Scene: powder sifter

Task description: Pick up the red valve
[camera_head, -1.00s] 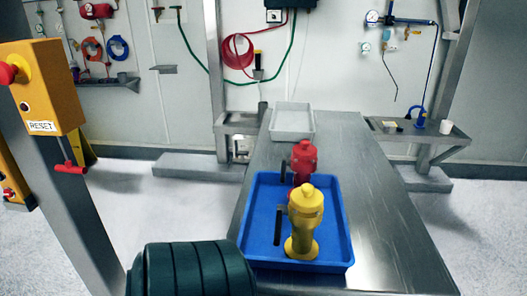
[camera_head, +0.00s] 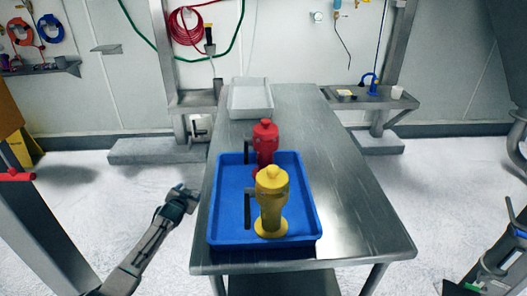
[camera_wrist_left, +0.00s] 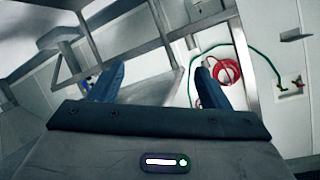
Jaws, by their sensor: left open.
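The red valve (camera_head: 265,140) stands upright toward the back of the blue tray (camera_head: 212,236) on the steel table. A yellow valve (camera_head: 271,196) stands in front of it in the same tray and hides part of its lower body. Each valve has a dark handle on its left side. My left gripper (camera_head: 188,192) is off the table's left edge, apart from the tray and the valves. In the left wrist view its two blue fingers (camera_wrist_left: 152,82) are spread with nothing between them. My right arm shows at the lower right, but its fingertips are not clear.
A white tray (camera_head: 231,110) sits at the far end of the table (camera_head: 345,190). The tabletop right of the blue tray is bare. A post with a red handle (camera_head: 18,175) stands at the left. A side shelf (camera_head: 372,99) with small items is behind right.

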